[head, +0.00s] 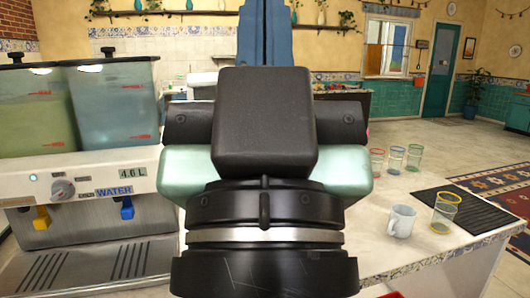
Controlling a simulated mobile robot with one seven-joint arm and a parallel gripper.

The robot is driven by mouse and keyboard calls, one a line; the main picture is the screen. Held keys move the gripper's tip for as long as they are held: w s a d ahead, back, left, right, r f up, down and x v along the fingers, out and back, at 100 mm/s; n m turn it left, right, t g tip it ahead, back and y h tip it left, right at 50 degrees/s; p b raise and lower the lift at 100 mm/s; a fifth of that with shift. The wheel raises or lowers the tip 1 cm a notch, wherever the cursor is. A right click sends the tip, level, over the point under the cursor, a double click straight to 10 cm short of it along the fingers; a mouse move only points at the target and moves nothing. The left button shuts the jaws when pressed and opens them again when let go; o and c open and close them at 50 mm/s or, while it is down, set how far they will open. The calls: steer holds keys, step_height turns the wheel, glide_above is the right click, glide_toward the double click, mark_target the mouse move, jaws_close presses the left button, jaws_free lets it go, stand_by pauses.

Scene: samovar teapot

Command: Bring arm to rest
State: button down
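My arm's end, with what looks like my gripper (264,125), fills the middle of the head view close to the camera. It shows a black block, black side parts with screws, pale green parts and a black round collar with a silver ring below. No fingertips can be made out, so I cannot tell whether it is open or shut, or whether it holds anything. It hides the middle of the counter and the room behind it.
A drink dispenser (82,190) with two tanks stands close on the left. On the counter (385,260) to the right are a white mug (401,221), a yellow-rimmed glass (445,212) by a dark mat (482,212), and three coloured-rim glasses (396,158). Open floor lies beyond.

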step_height(320, 180, up, 18)
steer(key=p, duration=1.6)
steer(key=shift+r, duration=0.15)
